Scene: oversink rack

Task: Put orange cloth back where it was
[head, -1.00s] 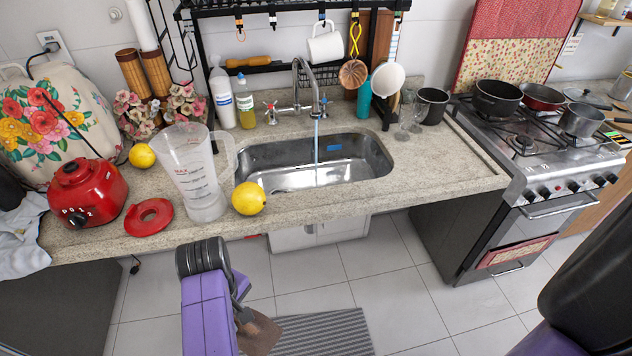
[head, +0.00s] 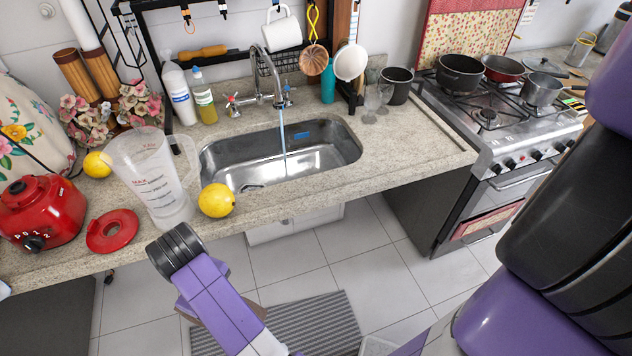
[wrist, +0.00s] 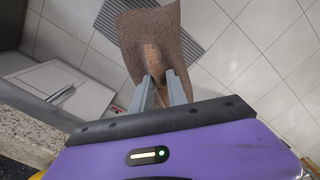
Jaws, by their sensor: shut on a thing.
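A brownish-orange cloth (wrist: 150,25) hangs from my gripper (wrist: 161,85) in the wrist view. The two grey fingers are shut on a bunched part of it, and it spreads out beyond the fingertips above the floor. In the head view only a thin brown edge of the cloth (head: 192,310) shows beside my purple forearm. My fingers are hidden there behind my own wrist, which is in front of the counter's front edge, below the blender jug.
The counter (head: 400,160) holds a blender jug (head: 150,180), lemon (head: 216,199), red lid (head: 111,230) and red blender base (head: 40,212). The sink (head: 330,155) has running water. A rack (head: 150,50) hangs above. The stove (head: 500,130) is right; a striped mat (head: 320,325) lies below.

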